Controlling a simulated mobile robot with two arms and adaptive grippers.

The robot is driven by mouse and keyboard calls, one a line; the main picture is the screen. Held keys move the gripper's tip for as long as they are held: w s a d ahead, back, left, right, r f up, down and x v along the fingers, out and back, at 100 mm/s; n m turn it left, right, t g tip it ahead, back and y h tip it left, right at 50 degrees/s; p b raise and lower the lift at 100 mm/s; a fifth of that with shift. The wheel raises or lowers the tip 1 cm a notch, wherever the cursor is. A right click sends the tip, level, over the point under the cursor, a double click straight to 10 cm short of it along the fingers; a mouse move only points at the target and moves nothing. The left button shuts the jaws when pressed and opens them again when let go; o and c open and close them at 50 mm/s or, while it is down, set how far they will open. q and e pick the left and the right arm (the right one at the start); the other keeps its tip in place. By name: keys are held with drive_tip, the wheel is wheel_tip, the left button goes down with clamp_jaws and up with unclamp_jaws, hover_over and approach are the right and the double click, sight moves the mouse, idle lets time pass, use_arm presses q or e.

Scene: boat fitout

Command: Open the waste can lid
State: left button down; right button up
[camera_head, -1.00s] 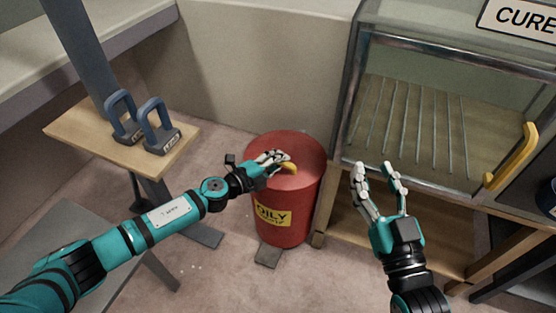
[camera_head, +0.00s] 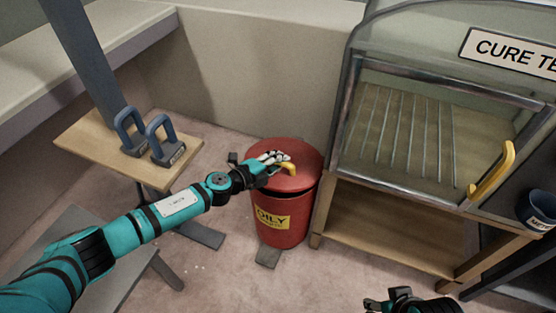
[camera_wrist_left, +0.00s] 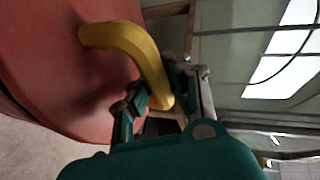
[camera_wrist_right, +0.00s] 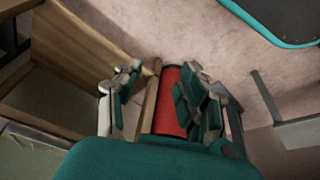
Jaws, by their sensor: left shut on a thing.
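The red waste can (camera_head: 283,225) with a yellow OILY label stands on the floor, its round red lid (camera_head: 302,155) on top. A dark line shows under the lid's rim, so it looks slightly raised. My left gripper (camera_head: 276,160) is shut on the yellow lid handle (camera_head: 290,167). In the left wrist view the bent handle (camera_wrist_left: 135,45) runs from the lid (camera_wrist_left: 60,75) in between the fingers (camera_wrist_left: 163,95). My right gripper (camera_wrist_right: 165,95) is open and empty; in its wrist view the can (camera_wrist_right: 172,100) shows beyond its fingers. In the head view it is mostly cut off at the bottom.
A glass-fronted cabinet (camera_head: 350,135) with a yellow handle (camera_head: 493,172) stands on a wooden stand (camera_head: 385,232) close right of the can. A wooden shelf (camera_head: 85,145) with two blue-handled weights is at left. Bare floor lies in front.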

use_arm(q)
drive_tip(key=shift+w+r, duration=0.1)
drive_tip(key=shift+r, duration=0.2)
drive_tip(key=shift+w+r+p, duration=0.2)
drive_tip(key=shift+r+p, duration=0.2)
drive_tip(key=shift+p, duration=0.35)
drive_tip(key=shift+r, duration=0.1)
drive_tip(key=r+p, duration=0.1)
drive_tip(key=w+r+p, duration=0.1)
drive_tip(key=shift+w+d+r+p, duration=0.25)
drive_tip(key=shift+w+d+p, duration=0.05)
drive_tip(key=shift+p, duration=0.1)
drive_tip(key=shift+w+d+r+p, duration=0.2)
drive_tip(key=shift+w+r+p, duration=0.3)
drive_tip(key=shift+w+r, duration=0.2)
drive_tip(key=shift+w+d+r+p, duration=0.2)
drive_tip(key=shift+w+r+p, duration=0.3)
drive_tip(key=shift+w+r, duration=0.15)
drive_tip(key=shift+w+d+r+p, duration=0.2)
drive_tip(key=shift+w+r+p, duration=0.3)
drive_tip(key=shift+w+r, duration=0.15)
use_arm(e)
wheel_tip(320, 180, down, 18)
drive_tip(key=s+g, duration=0.1)
drive_tip(key=shift+r, duration=0.15)
use_arm(q)
drive_tip(key=shift+r, duration=0.1)
